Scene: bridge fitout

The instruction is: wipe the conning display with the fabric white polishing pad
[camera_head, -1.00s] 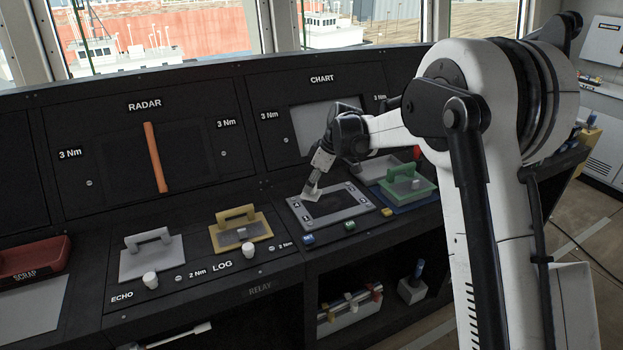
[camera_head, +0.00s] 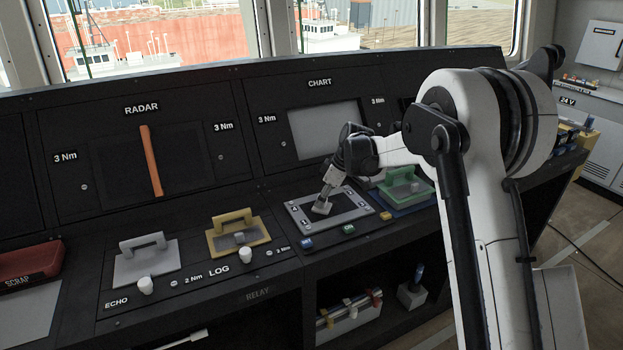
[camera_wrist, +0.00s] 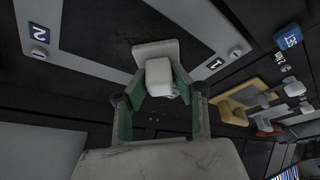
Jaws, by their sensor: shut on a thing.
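The conning display, a dark screen in a light grey frame with numbered corners (camera_head: 356,213), lies flat on the console. Its frame also shows in the wrist view (camera_wrist: 95,38). In the wrist view my gripper's green fingers (camera_wrist: 160,88) are shut on the block-shaped grip of the white polishing pad (camera_wrist: 153,48).
Blue, green and yellow buttons (camera_head: 348,229) sit in front of the display. A green-handled pad (camera_head: 405,188) stands to its right. Yellow-handled (camera_head: 238,235) and grey-handled (camera_head: 146,262) pads stand left. The upright chart panel (camera_head: 323,128) rises behind.

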